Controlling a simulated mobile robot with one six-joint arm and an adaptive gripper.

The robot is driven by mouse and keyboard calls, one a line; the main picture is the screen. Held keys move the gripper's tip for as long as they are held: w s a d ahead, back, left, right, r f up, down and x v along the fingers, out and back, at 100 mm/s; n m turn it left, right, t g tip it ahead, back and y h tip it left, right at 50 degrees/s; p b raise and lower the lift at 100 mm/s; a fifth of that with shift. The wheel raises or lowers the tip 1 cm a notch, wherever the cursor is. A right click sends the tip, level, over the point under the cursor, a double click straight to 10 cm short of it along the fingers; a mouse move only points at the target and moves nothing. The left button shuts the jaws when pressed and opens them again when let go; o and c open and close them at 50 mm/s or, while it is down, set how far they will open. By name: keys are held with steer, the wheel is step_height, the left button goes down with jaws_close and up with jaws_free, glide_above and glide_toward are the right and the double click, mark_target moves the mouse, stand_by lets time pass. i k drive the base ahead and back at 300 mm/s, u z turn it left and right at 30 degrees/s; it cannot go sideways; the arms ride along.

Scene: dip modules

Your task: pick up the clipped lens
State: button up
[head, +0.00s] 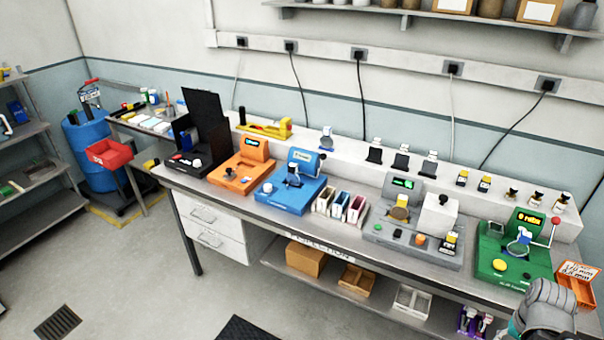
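Several round glass lenses with blue-and-white parts show, and I cannot tell for sure which is the clipped lens. One lens (518,247) is at the green station (495,262) at the right end of the bench. Another lens (293,174) is at the blue station (290,195). A third lens (327,139) stands upright on the raised white ledge behind. A grey part of my arm shows at the lower right corner, close to the green station. My gripper's fingers do not show.
An orange station (237,178) and a grey station (415,235) share the bench. Small coloured trays (340,207) stand between the blue and grey stations. An orange bin (575,285) is at the right end. A red-knobbed lever (554,228) rises beside the green station.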

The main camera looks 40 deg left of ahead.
mark_target(293, 169)
steer(key=i, duration=0.75)
steer(key=u, duration=0.55)
steer(key=i, duration=0.6)
steer(key=u, duration=0.75)
steer(key=i, duration=0.4)
steer(key=u, duration=0.15)
steer(key=k, duration=0.9)
steer(key=u, duration=0.1)
steer(key=i, duration=0.45)
steer(key=u, duration=0.05)
